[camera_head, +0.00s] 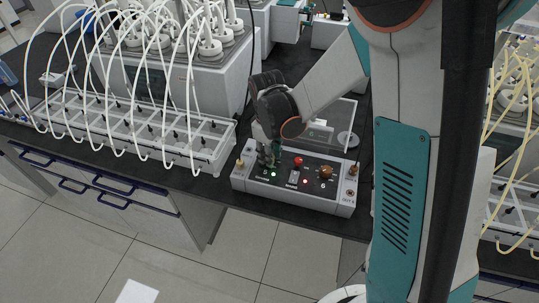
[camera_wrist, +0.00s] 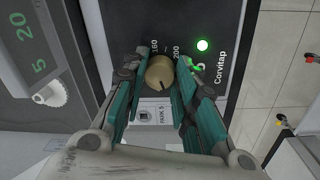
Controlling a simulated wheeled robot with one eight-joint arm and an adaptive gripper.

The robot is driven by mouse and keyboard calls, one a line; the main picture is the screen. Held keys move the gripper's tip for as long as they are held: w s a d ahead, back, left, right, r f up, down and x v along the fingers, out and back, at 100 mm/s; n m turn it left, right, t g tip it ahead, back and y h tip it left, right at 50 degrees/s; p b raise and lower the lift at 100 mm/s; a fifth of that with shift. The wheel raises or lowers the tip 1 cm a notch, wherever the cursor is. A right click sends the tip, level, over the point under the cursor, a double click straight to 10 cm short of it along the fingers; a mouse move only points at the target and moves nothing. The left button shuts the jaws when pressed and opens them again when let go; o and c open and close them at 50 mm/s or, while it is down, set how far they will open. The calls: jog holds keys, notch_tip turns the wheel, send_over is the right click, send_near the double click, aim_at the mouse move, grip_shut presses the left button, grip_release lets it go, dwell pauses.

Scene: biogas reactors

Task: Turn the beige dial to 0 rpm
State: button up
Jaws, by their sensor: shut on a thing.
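The beige dial (camera_wrist: 160,73) sits on a dark panel in the wrist view, with printed marks such as 160 and 200 beside it. A dark pointer line shows on its face. My gripper (camera_wrist: 161,80) has its two teal fingers closed around the dial, one on each side. In the head view my gripper (camera_head: 268,155) reaches down onto the left part of the grey control box (camera_head: 300,202); the fingers hide the dial there.
A green light (camera_wrist: 203,45) glows beside the dial. The box also carries a red button (camera_head: 298,161) and an orange-brown knob (camera_head: 326,171). A tube rack (camera_head: 215,150) stands left on the black bench. A balance-like device (camera_head: 328,130) stands behind the box.

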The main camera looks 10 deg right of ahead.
jog(key=n+b, duration=0.1)
jog(key=n, duration=0.4)
jog(key=shift+n, duration=0.3)
jog(key=shift+c, duration=0.2)
jog(key=o, duration=1.1)
jog(key=r, duration=1.2)
jog(key=shift+s, duration=0.3)
